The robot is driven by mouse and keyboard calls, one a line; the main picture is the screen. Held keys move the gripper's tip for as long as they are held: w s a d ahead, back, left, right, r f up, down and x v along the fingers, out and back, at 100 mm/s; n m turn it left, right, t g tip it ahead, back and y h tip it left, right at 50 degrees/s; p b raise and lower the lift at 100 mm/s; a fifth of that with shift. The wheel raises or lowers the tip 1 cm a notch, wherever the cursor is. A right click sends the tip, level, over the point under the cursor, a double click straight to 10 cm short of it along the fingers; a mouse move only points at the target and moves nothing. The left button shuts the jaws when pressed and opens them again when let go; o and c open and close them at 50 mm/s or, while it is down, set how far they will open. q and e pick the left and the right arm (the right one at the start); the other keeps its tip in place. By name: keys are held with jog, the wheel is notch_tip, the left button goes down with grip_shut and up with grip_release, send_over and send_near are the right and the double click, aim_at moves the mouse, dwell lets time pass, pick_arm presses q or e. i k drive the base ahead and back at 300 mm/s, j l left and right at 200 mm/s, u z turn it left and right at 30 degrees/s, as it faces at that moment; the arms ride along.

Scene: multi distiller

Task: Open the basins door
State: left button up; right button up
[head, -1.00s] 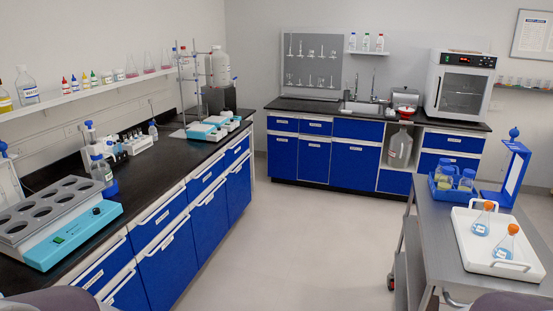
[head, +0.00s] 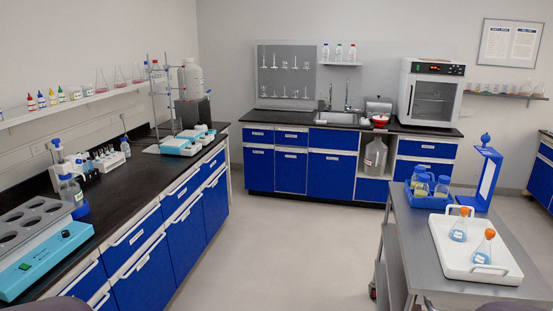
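The basin (head: 338,118) is set in the black counter along the far wall, with two tall taps behind it. Below it is a blue drawer-like panel (head: 333,139), and under that a blue basin door (head: 332,174) with a pale label or handle strip near its top. The door looks shut, flush with the doors to its left. Neither gripper is in view. Greyish-purple parts, probably my arms, show at the bottom left and bottom right edges. They are far from the basin door.
The grey floor (head: 265,245) is clear between me and the sink cabinets. A long left bench (head: 120,190) with blue doors lines one side. A steel cart (head: 415,240) with a white tray (head: 447,260) and flasks stands at the right. A large bottle (head: 375,157) sits in an open bay right of the door.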

aim_at(258, 158)
jog(key=i, duration=3.9)
jog(key=i+z, duration=0.1)
jog(key=i, duration=0.6)
jog(key=i+j, duration=0.15)
jog(key=i, duration=1.25)
jog(key=i+j+z, duration=0.1)
jog(key=i, duration=0.6)
jog(key=i+j, duration=0.15)
jog(key=i, duration=0.5)
jog(key=z, duration=0.05)
